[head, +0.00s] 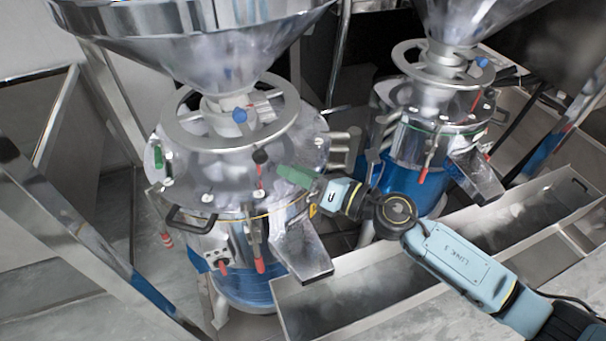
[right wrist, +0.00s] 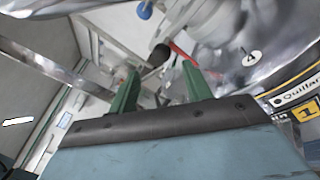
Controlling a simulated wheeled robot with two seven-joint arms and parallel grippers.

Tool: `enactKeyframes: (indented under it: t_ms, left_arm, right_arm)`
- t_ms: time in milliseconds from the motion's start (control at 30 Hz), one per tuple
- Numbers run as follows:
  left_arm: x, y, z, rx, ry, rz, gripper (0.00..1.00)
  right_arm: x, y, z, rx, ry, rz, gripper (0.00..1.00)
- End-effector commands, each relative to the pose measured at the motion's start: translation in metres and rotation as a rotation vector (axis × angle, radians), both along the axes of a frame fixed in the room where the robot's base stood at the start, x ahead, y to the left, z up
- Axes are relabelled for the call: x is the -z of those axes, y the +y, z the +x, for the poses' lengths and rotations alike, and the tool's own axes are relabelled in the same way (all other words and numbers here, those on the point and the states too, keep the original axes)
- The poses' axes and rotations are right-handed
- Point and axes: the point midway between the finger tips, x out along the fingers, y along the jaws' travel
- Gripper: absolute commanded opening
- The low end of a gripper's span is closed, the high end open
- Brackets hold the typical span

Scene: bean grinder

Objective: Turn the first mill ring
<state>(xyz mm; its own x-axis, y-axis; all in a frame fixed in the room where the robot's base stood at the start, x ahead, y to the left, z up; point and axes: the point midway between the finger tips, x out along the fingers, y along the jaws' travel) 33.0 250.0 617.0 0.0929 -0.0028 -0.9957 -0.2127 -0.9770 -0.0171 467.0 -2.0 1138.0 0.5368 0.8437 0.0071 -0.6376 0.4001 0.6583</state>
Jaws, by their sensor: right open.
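The first mill (head: 235,165) is the nearer steel machine, under the large hopper cone. Its ring (head: 190,143) is a flat metal hoop around the hopper neck, with a blue knob (head: 239,115) near its front. A black-knobbed lever (head: 260,156) with a red shaft stands just below the ring. My right gripper (head: 290,175) has green fingers and is at the mill's front right, just right of this lever. In the right wrist view the fingers (right wrist: 160,72) are apart and nothing is gripped. The black knob (right wrist: 159,55) shows beyond and between their tips. My left gripper is not in view.
A second mill (head: 435,130) stands at the back right. A metal trough (head: 370,295) runs along the front of both mills below my right arm. The first mill's chute (head: 303,252) juts out under my gripper. Metal frame bars (head: 85,235) cross the left side.

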Motion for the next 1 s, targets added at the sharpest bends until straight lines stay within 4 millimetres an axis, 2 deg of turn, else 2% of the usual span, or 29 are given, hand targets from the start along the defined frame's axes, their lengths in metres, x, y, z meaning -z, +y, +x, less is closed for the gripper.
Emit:
enactKeyframes:
  t_ms: [133, 400, 567, 667, 767, 833, 900, 1000]
  left_arm:
    - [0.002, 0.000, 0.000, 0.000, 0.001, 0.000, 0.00]
    - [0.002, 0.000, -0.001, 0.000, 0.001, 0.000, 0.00]
    - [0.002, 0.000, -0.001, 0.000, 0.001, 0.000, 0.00]
    - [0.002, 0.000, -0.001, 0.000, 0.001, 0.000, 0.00]
    - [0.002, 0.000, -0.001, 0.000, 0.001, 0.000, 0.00]
    - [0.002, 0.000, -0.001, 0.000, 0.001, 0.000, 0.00]
    - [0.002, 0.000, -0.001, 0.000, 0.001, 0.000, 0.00]
    - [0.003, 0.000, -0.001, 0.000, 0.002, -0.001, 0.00]
  right_arm:
    - [0.000, -0.008, -0.006, -0.001, 0.000, 0.001, 0.49]
    - [-0.001, -0.009, -0.006, -0.001, 0.000, 0.001, 0.49]
    - [-0.007, -0.011, -0.005, 0.039, 0.032, 0.063, 0.28]
    - [-0.020, -0.021, -0.002, 0.149, 0.126, 0.223, 0.15]
    - [-0.031, -0.050, 0.003, 0.337, 0.298, 0.479, 0.02]
    - [-0.027, -0.081, 0.003, 0.502, 0.457, 0.683, 0.00]
    - [-0.013, -0.113, -0.003, 0.669, 0.620, 0.867, 0.00]
    - [0.014, -0.150, -0.019, 0.871, 0.819, 1.064, 0.00]
